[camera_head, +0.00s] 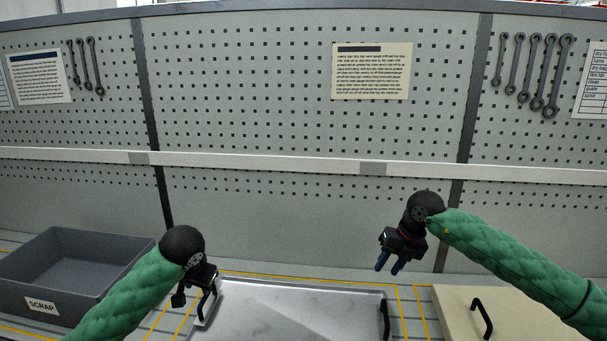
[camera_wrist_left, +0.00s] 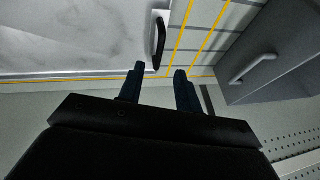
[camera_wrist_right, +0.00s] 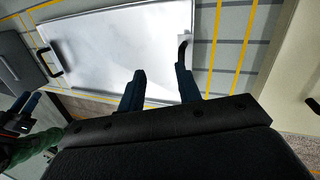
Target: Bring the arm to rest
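My left gripper (camera_head: 192,300) hangs at the left end of a metal tray, near the tray's left handle. In the left wrist view its two fingers (camera_wrist_left: 157,88) stand apart with nothing between them. My right gripper (camera_head: 389,264) is raised above the table, behind the tray's right end. In the right wrist view its fingers (camera_wrist_right: 160,88) are also apart and empty. Both arms have green padded sleeves.
The metal tray (camera_head: 290,312) is empty and has black handles. A grey SCRAP bin (camera_head: 75,262) stands at the left. A beige box lid (camera_head: 535,315) with a black handle is at the right. A pegboard wall (camera_head: 290,100) with wrenches and sheets stands behind.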

